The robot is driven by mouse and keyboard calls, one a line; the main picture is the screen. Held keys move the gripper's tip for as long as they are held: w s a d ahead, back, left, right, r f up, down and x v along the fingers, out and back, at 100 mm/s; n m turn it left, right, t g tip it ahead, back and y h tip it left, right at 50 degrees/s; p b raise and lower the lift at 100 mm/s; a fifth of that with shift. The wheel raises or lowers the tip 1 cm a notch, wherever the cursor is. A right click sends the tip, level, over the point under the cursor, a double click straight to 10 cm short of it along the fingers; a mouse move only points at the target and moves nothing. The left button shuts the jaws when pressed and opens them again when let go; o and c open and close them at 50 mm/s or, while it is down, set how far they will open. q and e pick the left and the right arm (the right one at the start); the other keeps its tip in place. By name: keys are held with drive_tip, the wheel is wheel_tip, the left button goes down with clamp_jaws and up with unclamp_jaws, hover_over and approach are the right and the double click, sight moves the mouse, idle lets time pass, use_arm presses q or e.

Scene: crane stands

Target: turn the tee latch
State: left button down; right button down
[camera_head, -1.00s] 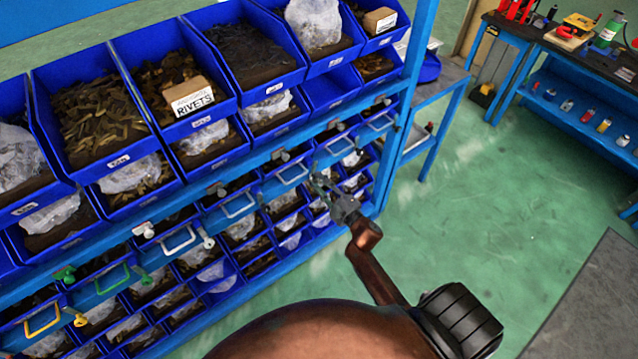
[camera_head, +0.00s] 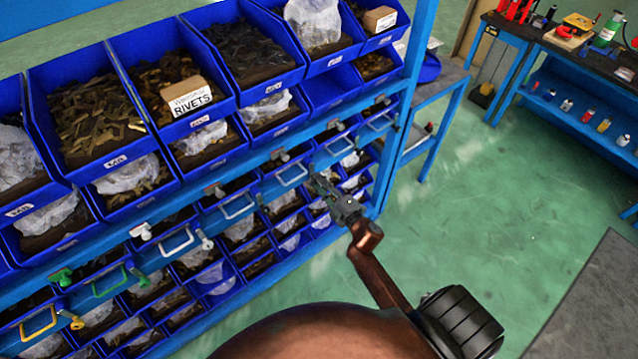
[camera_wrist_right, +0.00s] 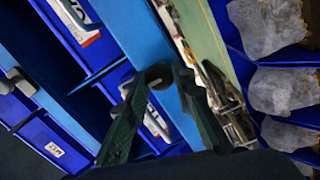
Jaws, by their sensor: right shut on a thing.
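My right gripper (camera_head: 318,182) reaches the front of the blue rack, beside the drawer row at its right part. In the right wrist view my right gripper (camera_wrist_right: 160,80) has its two dark fingers closing around a small dark, rounded latch end (camera_wrist_right: 157,75) against a blue rail. The fingers hide most of this tee latch, so its turn angle cannot be told. Other latches show along the rail: a grey one (camera_head: 281,155), a white one (camera_head: 142,231), a green one (camera_head: 62,277) and a yellow one (camera_head: 77,322). My left gripper is not in view.
The blue rack (camera_head: 411,70) holds open bins of hardware above and rows of small bins below. Drawer pull handles (camera_head: 238,207) stick out along its front. A workbench (camera_head: 560,115) stands at the back right. The green floor (camera_head: 490,210) between is clear.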

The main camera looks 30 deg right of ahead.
drive_tip(key=c, duration=1.6)
unclamp_jaws()
drive_tip(key=s, duration=1.2)
drive_tip(key=shift+d, duration=0.4)
drive_tip(key=shift+f, duration=0.1)
